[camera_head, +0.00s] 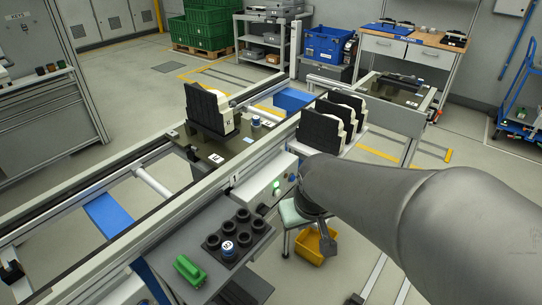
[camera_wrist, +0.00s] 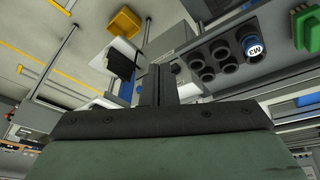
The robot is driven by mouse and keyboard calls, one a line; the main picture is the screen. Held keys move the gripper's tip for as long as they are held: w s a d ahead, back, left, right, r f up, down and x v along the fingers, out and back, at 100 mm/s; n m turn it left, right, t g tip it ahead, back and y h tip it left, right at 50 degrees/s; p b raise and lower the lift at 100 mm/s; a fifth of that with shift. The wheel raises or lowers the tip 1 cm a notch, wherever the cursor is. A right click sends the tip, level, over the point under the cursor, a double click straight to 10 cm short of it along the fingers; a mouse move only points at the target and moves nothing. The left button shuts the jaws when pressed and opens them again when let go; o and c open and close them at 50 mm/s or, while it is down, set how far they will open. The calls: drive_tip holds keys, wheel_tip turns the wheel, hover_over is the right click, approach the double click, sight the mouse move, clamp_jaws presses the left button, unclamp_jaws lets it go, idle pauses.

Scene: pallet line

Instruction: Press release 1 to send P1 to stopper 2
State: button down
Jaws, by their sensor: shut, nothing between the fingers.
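In the head view a pallet (camera_head: 235,148) with a plate marked 1 sits on the conveyor, carrying a black fixture (camera_head: 204,110) with a white part. A pale control box (camera_head: 262,187) is fixed to the conveyor's near side, with a lit green button (camera_head: 276,192) on its face. Which release it belongs to is too small to read. My arm's end is just right of this box and hides part of it. My gripper (camera_wrist: 158,82) shows in the wrist view with its fingers together and nothing between them. Contact with a button cannot be seen.
A black holder tray (camera_head: 211,243) with several cups, one holding a blue-and-white item (camera_head: 228,249), and a green block (camera_head: 188,270) lie on the near shelf. More black fixtures (camera_head: 321,132) stand beyond the box. A yellow bin (camera_head: 316,246) is on the floor.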

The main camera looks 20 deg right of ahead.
sight(293, 178)
drive_tip(key=w+d+f+n+t+b, duration=0.2)
drive_tip(key=w+d+f+t+b, duration=0.3)
drive_tip(key=w+f+b, duration=0.4)
drive_tip(key=w+d+f+n+t+h+b, duration=0.1)
drive_tip(key=w+d+f+n+t+b, duration=0.2)
drive_tip(key=w+d+f+b, duration=0.5)
drive_tip(key=w+d+f+n+t+h+b, duration=0.1)
drive_tip(key=w+d+f+n+t+b, duration=0.1)
drive_tip(key=w+d+f+t+b, duration=0.4)
drive_tip(key=w+f+b, duration=0.4)
drive_tip(key=w+b, duration=0.2)
drive_tip(key=b, duration=0.2)
drive_tip(key=shift+w+d+f+n+t, duration=0.2)
drive_tip(key=shift+d+n+t, duration=0.1)
drive_tip(key=shift+d, duration=0.1)
drive_tip(key=w+a, duration=0.5)
drive_tip(key=w, duration=0.2)
drive_tip(key=shift+a+p, duration=0.25)
drive_tip(key=shift+p, duration=0.05)
drive_tip(key=shift+w, duration=0.1)
